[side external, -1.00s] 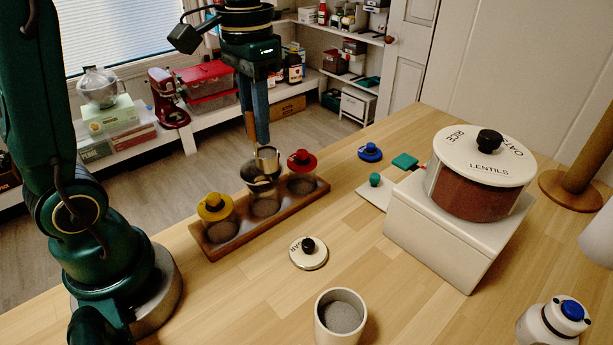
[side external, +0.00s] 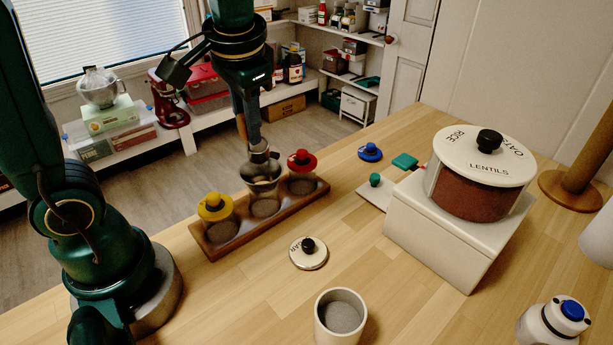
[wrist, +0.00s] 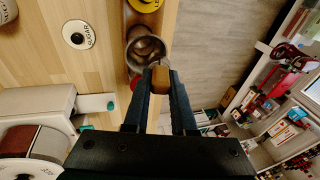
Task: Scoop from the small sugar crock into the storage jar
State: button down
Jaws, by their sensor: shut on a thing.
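My gripper (side external: 246,142) is shut on the wooden handle (wrist: 161,80) of a metal scoop. The scoop's bowl (side external: 262,156) is tilted at the mouth of the lidless middle glass jar (side external: 264,197); in the wrist view the bowl (wrist: 145,44) overlaps the jar's mouth. I cannot tell whether they touch, or whether anything is in the bowl. The jar has greyish contents low inside. The cream sugar crock (side external: 340,318) stands open at the front with pale grey contents. Its round SUGAR lid (side external: 308,253) lies on the table; it also shows in the wrist view (wrist: 78,35).
A yellow-lidded jar (side external: 215,210) and a red-lidded jar (side external: 301,175) flank the middle jar in a wooden rack (side external: 205,248). A large LENTILS canister (side external: 477,185) stands on a white block (side external: 440,240) at right. A blue-topped white container (side external: 555,322) stands front right.

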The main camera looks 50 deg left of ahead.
aim_at(252, 153)
jog(key=d+t+y, duration=0.1)
jog(key=s+f+t+y, duration=0.1)
jog(key=y, duration=0.1)
jog(key=d+f+y, duration=0.1)
jog(key=shift+s+d+f+t+y, duration=0.1)
jog(key=shift+s+d+t+y, duration=0.1)
jog(key=shift+d+t+y, duration=0.15)
jog(key=shift+s+d+f+t+y, duration=0.25)
jog(key=shift+f+t+y, duration=0.35)
jog(key=shift+y, duration=0.35)
jog(key=shift+s+d+f+t+y, duration=0.1)
jog(key=shift+d+f+t+y, duration=0.15)
jog(key=shift+f+t+y, duration=0.5)
jog(key=shift+r, duration=0.2)
